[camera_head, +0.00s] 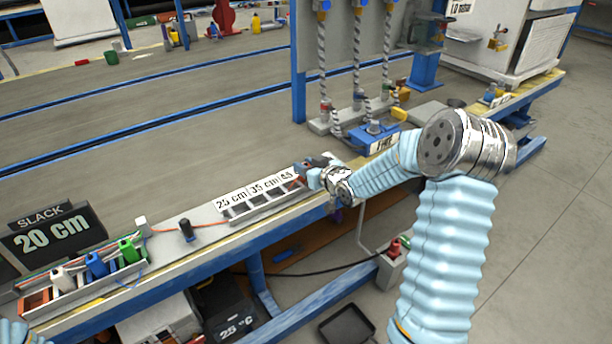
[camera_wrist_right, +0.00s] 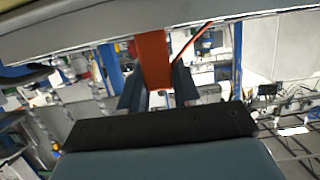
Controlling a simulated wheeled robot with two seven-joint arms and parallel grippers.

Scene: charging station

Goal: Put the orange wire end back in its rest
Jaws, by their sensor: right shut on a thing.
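My right gripper (camera_head: 312,172) is at the right end of the marked slot strip, by the "45" label. In the right wrist view its two dark fingers (camera_wrist_right: 157,88) are shut on the orange wire end (camera_wrist_right: 153,60), an orange block. A thin orange wire (camera_wrist_right: 192,42) leads away from it. In the head view an orange wire (camera_head: 190,227) runs along the bench top. The rest (camera_head: 140,272) is a grey tray at the left end of the bench, holding white, blue and green wire ends. Its leftmost slot, orange-brown, looks empty. Only my left arm's sleeve shows at bottom left; its gripper is out of view.
A black "SLACK 20 cm" sign (camera_head: 52,230) stands behind the rest. A dark peg (camera_head: 186,230) and a small white block (camera_head: 141,224) stand between the rest and the slot strip (camera_head: 265,205). A blue frame with coiled cables (camera_head: 357,65) stands behind my right arm.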

